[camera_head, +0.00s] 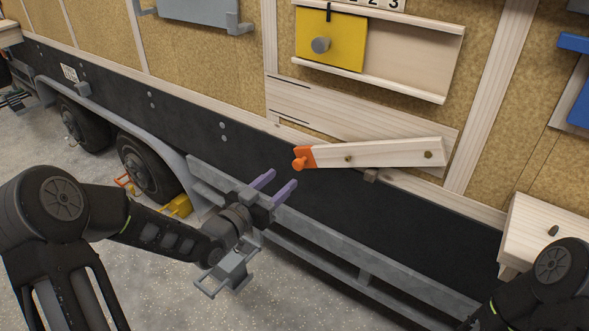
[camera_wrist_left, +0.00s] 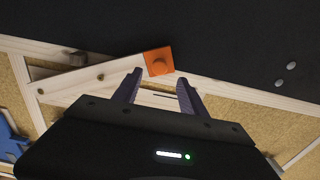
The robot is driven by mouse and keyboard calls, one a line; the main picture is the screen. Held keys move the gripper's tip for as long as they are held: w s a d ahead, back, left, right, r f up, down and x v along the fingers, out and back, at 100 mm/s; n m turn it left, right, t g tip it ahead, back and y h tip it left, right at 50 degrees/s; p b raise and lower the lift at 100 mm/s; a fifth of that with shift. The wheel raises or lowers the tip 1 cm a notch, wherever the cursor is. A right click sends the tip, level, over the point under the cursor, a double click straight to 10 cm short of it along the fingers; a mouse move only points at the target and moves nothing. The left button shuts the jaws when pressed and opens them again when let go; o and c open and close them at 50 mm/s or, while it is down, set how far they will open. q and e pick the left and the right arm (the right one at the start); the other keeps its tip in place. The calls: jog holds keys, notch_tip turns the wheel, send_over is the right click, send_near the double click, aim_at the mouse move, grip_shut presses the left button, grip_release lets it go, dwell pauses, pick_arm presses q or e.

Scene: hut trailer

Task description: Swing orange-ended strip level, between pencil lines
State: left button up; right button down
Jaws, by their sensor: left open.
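The wooden strip (camera_head: 385,153) is fixed on a pale wooden board (camera_head: 335,112) by a bolt near its right end. Its orange end (camera_head: 305,157) with a knob points left and sits slightly lower than its right end, so the strip is tilted. Two dark pencil lines (camera_head: 291,113) show at the left edge of the board, above the orange end. My left gripper (camera_head: 280,184) is open and empty, below and left of the orange end. In the left wrist view the orange end (camera_wrist_left: 159,62) shows beyond the open fingers (camera_wrist_left: 156,88), apart from them.
A yellow sliding panel (camera_head: 331,40) with a grey knob sits in rails above the board. A grey metal rail (camera_head: 330,262) runs along the trailer's lower side.

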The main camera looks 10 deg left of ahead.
aim_at(296, 167)
pick_arm(q)
jog(key=x, duration=0.7)
jog(key=shift+c, duration=0.2)
grip_shut()
dwell(1.2)
